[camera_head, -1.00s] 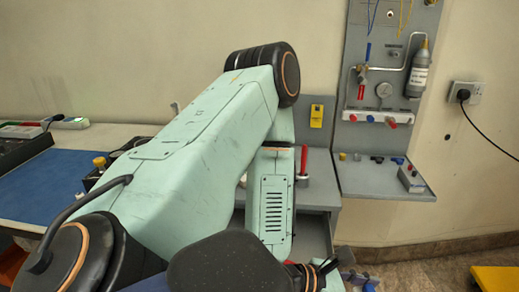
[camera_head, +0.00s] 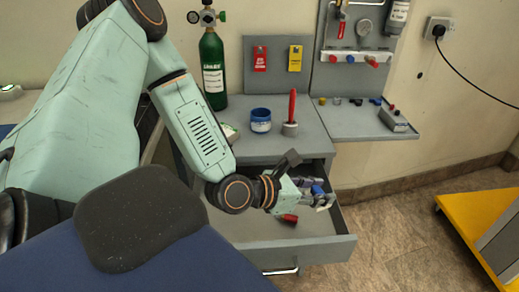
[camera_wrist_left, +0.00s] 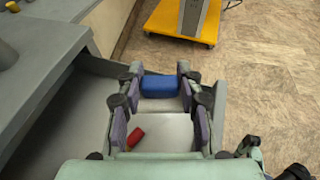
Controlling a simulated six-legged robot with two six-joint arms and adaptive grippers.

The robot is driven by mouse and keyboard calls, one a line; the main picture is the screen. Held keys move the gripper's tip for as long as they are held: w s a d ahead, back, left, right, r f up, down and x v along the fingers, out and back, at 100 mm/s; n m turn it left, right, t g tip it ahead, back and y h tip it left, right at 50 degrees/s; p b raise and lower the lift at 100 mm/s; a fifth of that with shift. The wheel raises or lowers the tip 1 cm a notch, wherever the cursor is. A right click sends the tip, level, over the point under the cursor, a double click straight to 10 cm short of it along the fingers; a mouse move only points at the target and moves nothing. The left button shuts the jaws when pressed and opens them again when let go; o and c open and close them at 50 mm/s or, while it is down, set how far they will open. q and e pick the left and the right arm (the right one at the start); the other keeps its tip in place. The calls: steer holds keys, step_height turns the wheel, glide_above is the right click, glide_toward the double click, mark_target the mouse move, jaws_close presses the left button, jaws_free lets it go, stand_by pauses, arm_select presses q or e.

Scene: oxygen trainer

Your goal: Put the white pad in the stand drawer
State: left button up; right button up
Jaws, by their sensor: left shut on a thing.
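The stand drawer (camera_head: 346,250) is pulled out from the grey stand (camera_head: 236,141). My left gripper (camera_head: 318,192) is over the right part of the open drawer. In the left wrist view, my left gripper (camera_wrist_left: 160,92) is shut on a blue block (camera_wrist_left: 160,86), which spans the space between its fingertips. I cannot pick out a separate white pad; a pale bit shows by the fingertips in the head view, but I cannot tell what it is. Whether the block touches the drawer is unclear. My right gripper is not in view.
A red piece (camera_head: 289,218) lies in the drawer and also shows in the wrist view (camera_wrist_left: 135,136). A blue jar (camera_head: 261,127) and a red-handled tool (camera_head: 291,115) stand on top. A green cylinder (camera_head: 213,70) is behind. A yellow platform (camera_head: 485,215) is at right.

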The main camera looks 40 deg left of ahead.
arm_select(q)
steer(key=w+a+b, duration=0.2)
steer(key=a+b, duration=0.1)
steer(key=b, duration=0.7)
glide_above(302, 211)
steer(key=shift+y, duration=0.3)
steer(key=f, duration=0.8)
steer(key=shift+w+a, duration=0.1)
steer(key=shift+a, duration=0.15)
steer(key=shift+d+f, duration=0.1)
steer(key=shift+f, duration=0.15)
steer(key=shift+s+d+r, duration=0.1)
steer(key=shift+s+d, duration=0.15)
step_height(302, 211, down, 4)
steer(key=b, duration=0.3)
steer(key=shift+w+a, duration=0.15)
steer(key=shift+r, duration=0.15)
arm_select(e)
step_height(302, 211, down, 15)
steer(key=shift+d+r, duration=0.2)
